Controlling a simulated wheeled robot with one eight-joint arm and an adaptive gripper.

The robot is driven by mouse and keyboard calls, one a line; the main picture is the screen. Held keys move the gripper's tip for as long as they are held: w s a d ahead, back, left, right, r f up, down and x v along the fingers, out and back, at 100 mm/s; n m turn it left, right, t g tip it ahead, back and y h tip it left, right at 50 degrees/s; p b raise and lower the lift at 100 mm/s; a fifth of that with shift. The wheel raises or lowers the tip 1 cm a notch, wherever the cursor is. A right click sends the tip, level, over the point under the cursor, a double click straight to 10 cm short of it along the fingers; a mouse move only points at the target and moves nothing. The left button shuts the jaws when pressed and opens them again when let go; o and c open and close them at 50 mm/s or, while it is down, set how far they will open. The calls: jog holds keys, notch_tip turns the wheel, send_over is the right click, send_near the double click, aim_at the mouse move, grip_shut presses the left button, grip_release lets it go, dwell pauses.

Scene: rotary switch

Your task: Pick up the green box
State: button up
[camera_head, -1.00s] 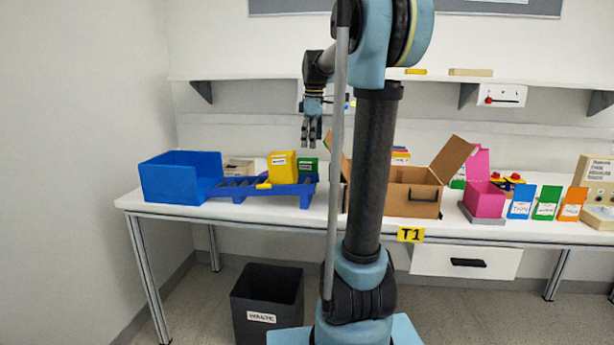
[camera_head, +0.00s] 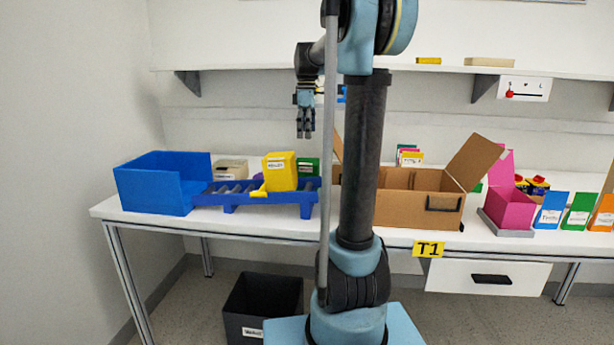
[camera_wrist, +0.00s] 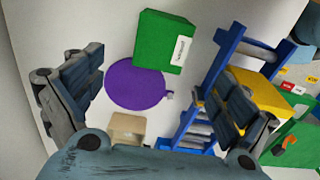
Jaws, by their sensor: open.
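The green box (camera_head: 308,167) stands behind the blue roller rack, just right of the yellow box, partly hidden by them and by my arm's column. In the wrist view the green box (camera_wrist: 166,41) shows with a white label, ahead of my fingers, next to a purple disc (camera_wrist: 136,83). My gripper (camera_head: 305,135) hangs pointing down above the rack and the green box, clear of both. In the wrist view its two fingers (camera_wrist: 158,100) are spread wide apart with nothing between them.
The blue roller rack (camera_head: 245,192) carries a yellow box (camera_head: 279,171). A blue open bin (camera_head: 155,185) stands at left, a beige box (camera_head: 231,170) behind. A cardboard box (camera_head: 405,200) is at right. The shelf (camera_head: 230,67) runs above. A dark waste bin (camera_head: 262,300) is on the floor.

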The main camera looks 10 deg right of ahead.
aim_at(308, 161)
jog(key=f, duration=1)
jog(key=shift+d+f, duration=0.25)
jog(key=shift+d, duration=0.05)
jog(key=shift+s+a+f, duration=0.1)
jog(key=shift+f, duration=1.45)
jog(key=shift+s+a+f, duration=0.1)
jog(key=shift+f, duration=1.45)
jog(key=c, duration=1.3)
